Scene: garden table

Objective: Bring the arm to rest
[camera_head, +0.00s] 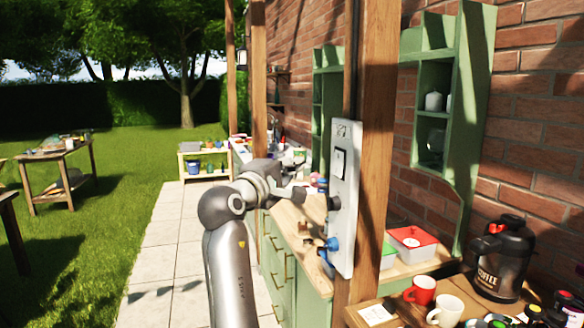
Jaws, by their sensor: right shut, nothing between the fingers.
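My right arm (228,265) rises from the bottom of the head view, bends at the elbow and reaches right. My right gripper (322,201) is shut and empty. Its fingers point at a white upright panel (345,225) on a wooden post, close to a dark knob there. I cannot tell whether they touch it. The panel also has a switch (340,163) above and a blue fitting (332,244) below. My left gripper is not in view.
A wooden post (377,140) stands beside the panel. Behind is a green cabinet counter (297,265). At lower right are a red mug (421,291), a white mug (446,311) and a dark coffee pot (503,262). The paved path (165,240) on the left is clear.

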